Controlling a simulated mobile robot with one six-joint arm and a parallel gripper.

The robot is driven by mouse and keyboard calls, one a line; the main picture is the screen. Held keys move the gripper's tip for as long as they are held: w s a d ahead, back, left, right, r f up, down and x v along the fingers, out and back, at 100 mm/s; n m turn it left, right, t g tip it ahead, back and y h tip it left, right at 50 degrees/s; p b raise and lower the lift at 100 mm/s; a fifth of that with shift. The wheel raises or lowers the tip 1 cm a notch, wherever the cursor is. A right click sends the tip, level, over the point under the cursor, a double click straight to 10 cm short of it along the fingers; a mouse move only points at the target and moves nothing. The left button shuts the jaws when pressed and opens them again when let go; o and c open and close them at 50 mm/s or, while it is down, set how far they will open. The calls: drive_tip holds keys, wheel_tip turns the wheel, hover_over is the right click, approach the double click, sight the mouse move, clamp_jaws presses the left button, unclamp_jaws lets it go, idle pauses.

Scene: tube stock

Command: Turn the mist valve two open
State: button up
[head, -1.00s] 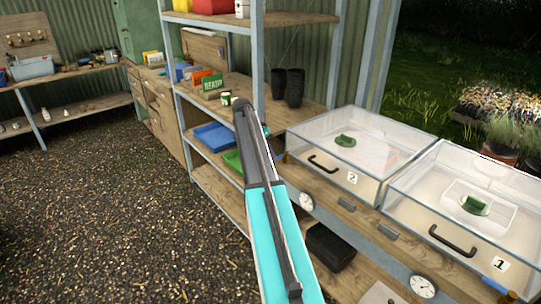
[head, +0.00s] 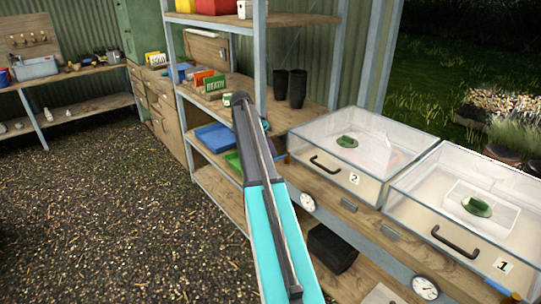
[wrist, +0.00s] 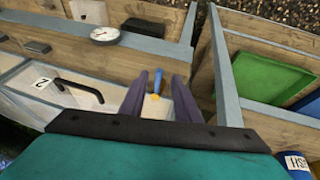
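The mist valve two shows in the wrist view as a blue lever (wrist: 157,80) with a brass body below it, beside the clear box with label 2 (wrist: 17,75). My gripper (wrist: 156,92) is open, with one dark finger on each side of the lever. The lever is between the fingers in the picture; I cannot tell whether either finger touches it. In the head view box 2 (head: 331,172) stands on the bench, and my arm hides most of the gripper and valve there.
Box 1 (head: 415,204) stands to the right, with a similar blue lever (head: 493,281) at its front corner. Round dials (head: 307,202) sit on the bench front. A shelf rack with a blue tray (head: 214,136) and pots (head: 297,88) stands close to the arm. The gravel floor at left is clear.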

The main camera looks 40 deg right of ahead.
drive_tip(key=b+v, duration=0.1)
drive_tip(key=v, duration=0.9)
drive_tip(key=shift+r+b, duration=0.3)
drive_tip(key=shift+w+a, duration=0.1)
drive_tip(key=shift+a, duration=0.05)
